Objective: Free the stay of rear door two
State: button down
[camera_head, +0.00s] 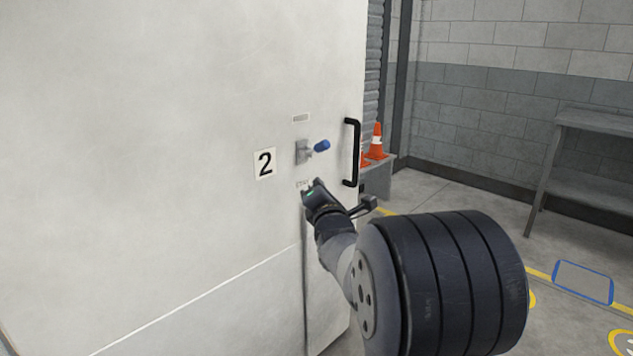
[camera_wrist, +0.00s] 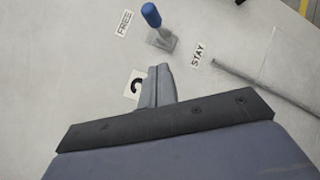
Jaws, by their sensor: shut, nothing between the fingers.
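Rear door two (camera_head: 150,150) is a large pale panel filling the left of the head view, with a "2" plate (camera_head: 265,163). The stay lever, with a blue knob (camera_head: 322,146) on a grey bracket (camera_head: 302,152), sits right of the plate. In the wrist view the blue knob (camera_wrist: 151,15) stands on its bracket (camera_wrist: 163,40) between a "FREE" label (camera_wrist: 124,23) and a "STAY" label (camera_wrist: 196,55). My gripper (camera_head: 312,190) is shut and empty, just below the lever and apart from it. Its fingers (camera_wrist: 157,85) also show in the wrist view, partly covering the number plate.
A black vertical handle (camera_head: 352,152) is at the door's right edge. A grey rod (camera_wrist: 265,88) runs from near the "STAY" label. Orange cones (camera_head: 376,142) and a grey bench (camera_head: 590,150) stand beyond. Floor right of the door is open.

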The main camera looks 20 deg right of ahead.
jog(key=shift+v, duration=0.85)
jog(key=shift+w, duration=0.1)
